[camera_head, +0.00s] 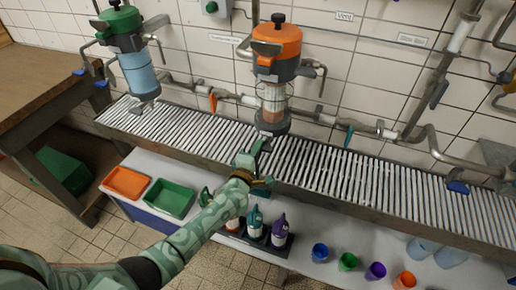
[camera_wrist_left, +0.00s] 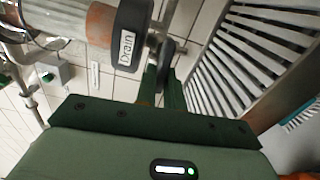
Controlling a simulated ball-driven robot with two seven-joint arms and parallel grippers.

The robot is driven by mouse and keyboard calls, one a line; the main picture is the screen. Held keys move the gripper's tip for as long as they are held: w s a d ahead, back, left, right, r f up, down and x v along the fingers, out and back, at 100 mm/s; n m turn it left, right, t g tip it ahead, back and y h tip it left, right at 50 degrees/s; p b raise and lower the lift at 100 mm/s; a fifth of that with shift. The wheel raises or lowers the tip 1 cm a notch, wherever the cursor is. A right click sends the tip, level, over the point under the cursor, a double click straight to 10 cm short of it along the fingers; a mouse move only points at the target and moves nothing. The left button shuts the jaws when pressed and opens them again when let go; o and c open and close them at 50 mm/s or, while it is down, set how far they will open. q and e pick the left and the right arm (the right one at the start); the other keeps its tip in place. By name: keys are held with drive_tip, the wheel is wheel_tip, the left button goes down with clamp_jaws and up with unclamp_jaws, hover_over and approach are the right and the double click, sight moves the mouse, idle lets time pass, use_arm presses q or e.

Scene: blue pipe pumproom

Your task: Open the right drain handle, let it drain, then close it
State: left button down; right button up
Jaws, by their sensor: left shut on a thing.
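The right filter has an orange head (camera_head: 277,42) and a clear bowl (camera_head: 273,97) with reddish contents, above the slatted grate. My left gripper (camera_head: 256,152) is just below and in front of this bowl. In the left wrist view a dark block labelled "Drain" (camera_wrist_left: 127,45) sits at the bowl's lower end. A dark drain handle (camera_wrist_left: 165,55) is beside it, at the green fingers (camera_wrist_left: 160,92). My left gripper is shut on this handle; the fingers partly hide it. Whether liquid is flowing cannot be told. My right gripper is not in view.
A green-headed filter (camera_head: 119,24) with a blue bowl stands at the left. Pipes with small levers run along the tiled wall. Below the grate (camera_head: 340,175), bottles (camera_head: 279,229), orange and green trays (camera_head: 168,198) and several coloured cups (camera_head: 347,261) stand on a white bench.

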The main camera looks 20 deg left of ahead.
use_arm(q)
drive_tip(key=shift+m, duration=0.7)
drive_tip(key=c, duration=1.5)
unclamp_jaws()
drive_tip(key=s+p, duration=0.4)
drive_tip(key=s, duration=1.2)
drive_tip(key=shift+s+a, duration=0.2)
drive_tip(key=shift+a, duration=0.05)
